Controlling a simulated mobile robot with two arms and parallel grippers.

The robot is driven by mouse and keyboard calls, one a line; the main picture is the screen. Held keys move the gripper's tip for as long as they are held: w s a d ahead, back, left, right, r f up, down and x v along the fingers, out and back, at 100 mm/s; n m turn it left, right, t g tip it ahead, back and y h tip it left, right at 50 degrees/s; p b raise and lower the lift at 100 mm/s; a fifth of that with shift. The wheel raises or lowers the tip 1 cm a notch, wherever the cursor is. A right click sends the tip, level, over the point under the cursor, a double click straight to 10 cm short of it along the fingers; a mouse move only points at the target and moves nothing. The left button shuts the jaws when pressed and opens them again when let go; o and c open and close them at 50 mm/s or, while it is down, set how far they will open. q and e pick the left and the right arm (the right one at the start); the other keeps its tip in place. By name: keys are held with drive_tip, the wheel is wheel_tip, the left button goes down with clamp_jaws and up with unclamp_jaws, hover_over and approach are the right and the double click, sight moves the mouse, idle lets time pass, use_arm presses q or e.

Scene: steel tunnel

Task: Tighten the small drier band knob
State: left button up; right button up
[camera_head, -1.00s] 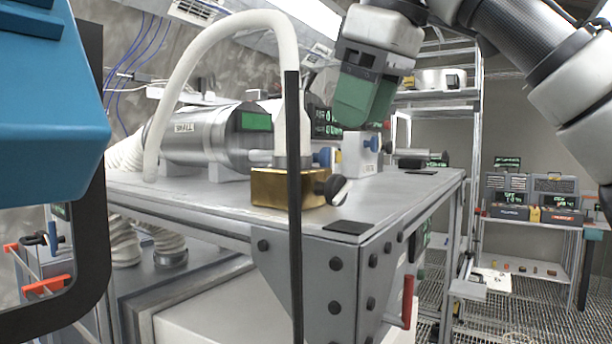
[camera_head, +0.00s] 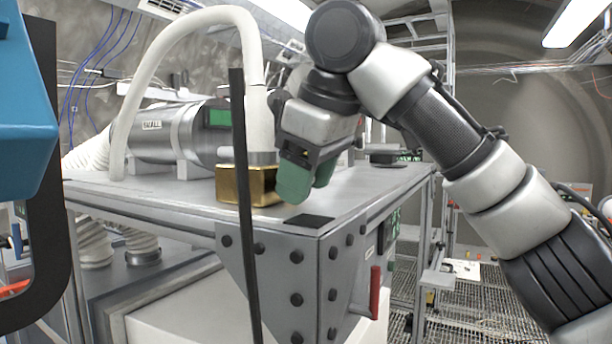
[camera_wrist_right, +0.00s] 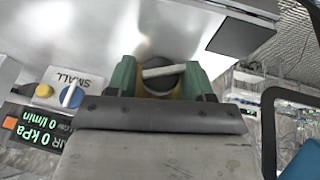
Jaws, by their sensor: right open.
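The small drier band knob (camera_wrist_right: 163,76), a dark round knob with a pale bar across it, shows in the right wrist view in front of a brass block. In the head view, the brass block (camera_head: 232,185) sits on the metal bench at the foot of a white hose, and my gripper hides the knob there. My right gripper (camera_head: 310,184) has green fingers and is at the block's right side. In the wrist view its open fingers (camera_wrist_right: 160,80) stand on either side of the knob; contact cannot be told. My left gripper is not in view.
A steel cylinder labelled SMALL (camera_head: 170,135) lies behind the block on the bench (camera_head: 185,203). The white hose (camera_head: 254,95) arches above it. A black pad (camera_head: 304,221) lies near the bench corner. A red handle (camera_head: 375,292) is below. A dark upright bar (camera_head: 243,230) crosses the foreground.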

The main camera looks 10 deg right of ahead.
drive_tip(key=shift+s+d, duration=0.15)
drive_tip(key=shift+c, duration=0.8)
drive_tip(key=c, duration=0.5)
drive_tip(key=shift+m+g+y, duration=0.3)
drive_tip(key=shift+g+y, duration=0.4)
drive_tip(key=shift+g, duration=0.2)
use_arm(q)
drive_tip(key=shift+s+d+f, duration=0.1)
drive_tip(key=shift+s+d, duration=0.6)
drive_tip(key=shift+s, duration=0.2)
use_arm(e)
drive_tip(key=o, duration=0.7)
drive_tip(key=shift+w, duration=0.2)
drive_tip(key=shift+c, duration=0.2)
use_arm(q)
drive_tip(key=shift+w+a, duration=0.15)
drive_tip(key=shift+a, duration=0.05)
use_arm(e)
drive_tip(key=shift+w+a, duration=0.1)
drive_tip(key=shift+a, duration=0.1)
